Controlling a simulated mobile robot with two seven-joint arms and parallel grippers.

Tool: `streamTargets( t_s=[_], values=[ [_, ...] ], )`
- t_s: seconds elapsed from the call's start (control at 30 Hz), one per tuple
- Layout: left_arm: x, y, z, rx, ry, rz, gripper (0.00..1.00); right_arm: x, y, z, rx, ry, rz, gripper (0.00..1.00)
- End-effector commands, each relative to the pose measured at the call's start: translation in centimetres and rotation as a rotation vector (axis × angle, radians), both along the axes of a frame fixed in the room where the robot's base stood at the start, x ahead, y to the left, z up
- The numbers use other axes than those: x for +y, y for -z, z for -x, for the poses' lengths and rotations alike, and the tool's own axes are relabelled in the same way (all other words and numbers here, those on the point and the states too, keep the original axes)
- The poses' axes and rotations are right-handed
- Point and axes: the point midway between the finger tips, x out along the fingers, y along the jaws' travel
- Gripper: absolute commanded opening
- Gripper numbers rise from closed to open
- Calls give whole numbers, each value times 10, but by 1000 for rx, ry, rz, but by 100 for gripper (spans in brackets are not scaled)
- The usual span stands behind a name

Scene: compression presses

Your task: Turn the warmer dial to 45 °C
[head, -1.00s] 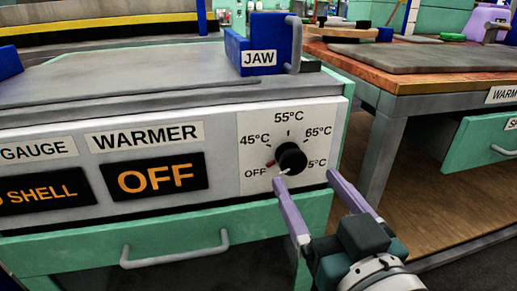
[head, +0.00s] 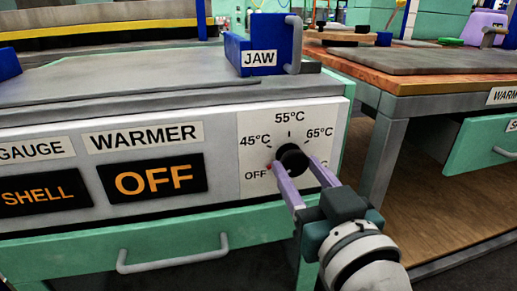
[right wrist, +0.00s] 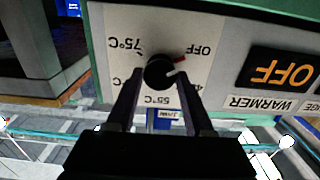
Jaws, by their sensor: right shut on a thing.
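The warmer dial (head: 291,157) is a round black knob on a white scale plate (head: 252,120) marked OFF, 45 °C, 55 °C, 65 °C and 75 °C. My right gripper (head: 299,170) is shut on the dial, one finger on each side. In the right wrist view the dial (right wrist: 160,72) sits between the fingertips, seen upside down. The WARMER display (head: 152,180) reads OFF in orange. My left gripper is not in view.
A green drawer with a grey handle (head: 172,256) lies below the panel. A blue block labelled JAW (head: 262,45) stands on the press top above the dial.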

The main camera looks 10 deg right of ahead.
Motion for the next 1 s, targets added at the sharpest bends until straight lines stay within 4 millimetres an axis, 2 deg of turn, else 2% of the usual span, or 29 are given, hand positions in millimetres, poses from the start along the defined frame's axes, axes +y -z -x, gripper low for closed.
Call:
streamTargets(
  t_s=[0.07,0.3,0.67,1.0],
  values=[
    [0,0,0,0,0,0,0,0,0,0,0,0,0,28],
    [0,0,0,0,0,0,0,0,0,0,0,0,1,1],
    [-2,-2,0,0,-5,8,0,0,0,0,3,-1,-45,0],
    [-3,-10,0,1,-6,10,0,0,-1,0,10,-1,-279,0]
  ],
)
